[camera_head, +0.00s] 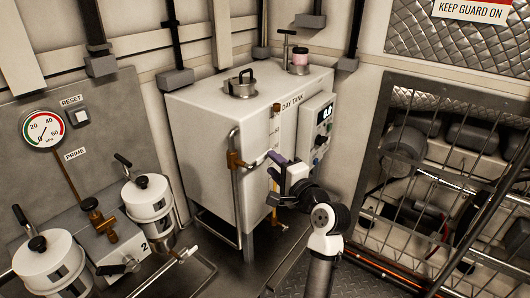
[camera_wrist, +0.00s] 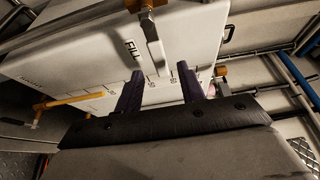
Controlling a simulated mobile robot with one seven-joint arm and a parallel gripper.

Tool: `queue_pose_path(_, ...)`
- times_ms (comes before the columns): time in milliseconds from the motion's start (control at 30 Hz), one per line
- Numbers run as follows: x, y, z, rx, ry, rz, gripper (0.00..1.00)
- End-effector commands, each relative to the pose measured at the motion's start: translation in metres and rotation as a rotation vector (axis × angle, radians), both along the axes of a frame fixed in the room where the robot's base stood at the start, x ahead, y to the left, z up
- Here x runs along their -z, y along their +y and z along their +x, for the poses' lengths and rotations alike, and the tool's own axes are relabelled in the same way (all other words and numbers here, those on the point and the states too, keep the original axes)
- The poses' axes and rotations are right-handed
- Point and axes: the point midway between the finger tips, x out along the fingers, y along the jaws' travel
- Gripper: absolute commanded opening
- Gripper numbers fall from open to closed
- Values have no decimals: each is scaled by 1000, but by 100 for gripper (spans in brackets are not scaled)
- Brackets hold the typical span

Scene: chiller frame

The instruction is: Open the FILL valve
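The white day tank (camera_head: 215,130) stands in the middle of the head view. A brass valve (camera_head: 235,160) sits on a vertical pipe at its front left edge, with a pale lever (camera_head: 257,161) reaching right toward my gripper. In the wrist view, a brass fitting (camera_wrist: 143,5) with a grey lever (camera_wrist: 153,32) is at the top, beside the label FILL (camera_wrist: 131,50). My gripper (camera_head: 274,157) is in front of the tank. Its two purple fingers (camera_wrist: 160,74) are apart, and the lever's end appears between their tips. I cannot tell whether they touch it.
Another brass fitting (camera_wrist: 222,71) is right of my fingers in the wrist view. A control box (camera_head: 318,125) is on the tank's right side. Two white canisters (camera_head: 148,197) and a gauge panel (camera_head: 75,135) stand at left. A wire guard (camera_head: 440,185) is at right.

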Motion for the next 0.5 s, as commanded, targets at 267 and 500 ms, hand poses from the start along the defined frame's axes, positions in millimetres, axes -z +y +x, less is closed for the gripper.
queue_pose_path(267,-2,23,37,-1,-1,1,39)
queue_pose_path(500,-1,28,45,1,-1,0,39)
